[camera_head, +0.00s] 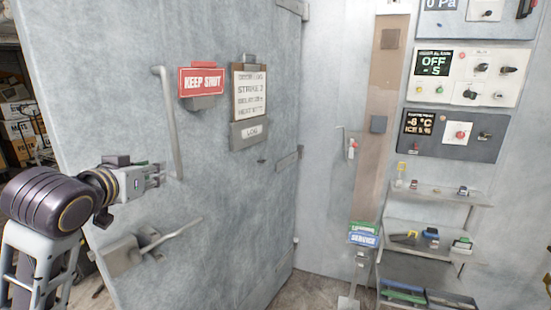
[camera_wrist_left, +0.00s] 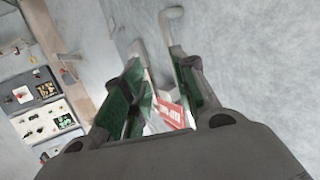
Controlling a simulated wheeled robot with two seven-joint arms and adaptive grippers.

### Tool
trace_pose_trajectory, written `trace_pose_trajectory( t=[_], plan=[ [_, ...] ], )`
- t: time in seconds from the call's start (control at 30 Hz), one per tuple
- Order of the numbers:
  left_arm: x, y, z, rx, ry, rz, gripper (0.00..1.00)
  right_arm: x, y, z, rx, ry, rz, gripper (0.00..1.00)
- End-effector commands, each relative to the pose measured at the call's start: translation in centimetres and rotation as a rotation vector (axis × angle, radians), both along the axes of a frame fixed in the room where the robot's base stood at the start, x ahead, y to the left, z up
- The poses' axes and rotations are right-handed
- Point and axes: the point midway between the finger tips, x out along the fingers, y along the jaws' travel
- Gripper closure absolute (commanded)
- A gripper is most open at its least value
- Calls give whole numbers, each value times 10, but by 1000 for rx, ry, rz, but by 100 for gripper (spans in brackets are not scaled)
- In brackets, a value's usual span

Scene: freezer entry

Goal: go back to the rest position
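My left gripper (camera_head: 158,174) is at the left in the head view, in front of the grey freezer door (camera_head: 230,200). Its fingertips are close to the lower end of the vertical door handle (camera_head: 168,115); I cannot tell whether they touch it. In the left wrist view the gripper (camera_wrist_left: 158,72) has its two green-padded fingers apart, with nothing clearly held between them. The handle (camera_wrist_left: 171,14) shows just beyond the fingertips there. My right gripper is in neither view.
The door carries a red "KEEP SHUT" sign (camera_head: 201,81), a log board (camera_head: 249,92) and a lower lever latch (camera_head: 160,243). Control panels (camera_head: 460,77) and shelves with small items (camera_head: 432,190) stand at the right. Boxes (camera_head: 18,130) are at far left.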

Motion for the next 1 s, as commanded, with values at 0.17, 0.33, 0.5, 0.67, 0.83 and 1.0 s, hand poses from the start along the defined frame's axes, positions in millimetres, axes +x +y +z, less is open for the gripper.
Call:
trace_pose_trajectory(
  t=[0.17,0.33,0.5,0.67,0.83,1.0],
  plan=[
    [4,-6,-49,9,86,-8,72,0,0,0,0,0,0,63],
    [3,-11,-94,19,164,-13,72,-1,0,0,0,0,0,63],
    [-2,-15,-138,27,242,-20,72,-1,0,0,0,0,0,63],
    [-10,-20,-178,36,315,-27,72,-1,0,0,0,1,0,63],
    [-22,-25,-221,44,394,-34,72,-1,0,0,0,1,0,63],
    [-38,-30,-262,51,472,-41,72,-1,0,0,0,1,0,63]
  ],
)
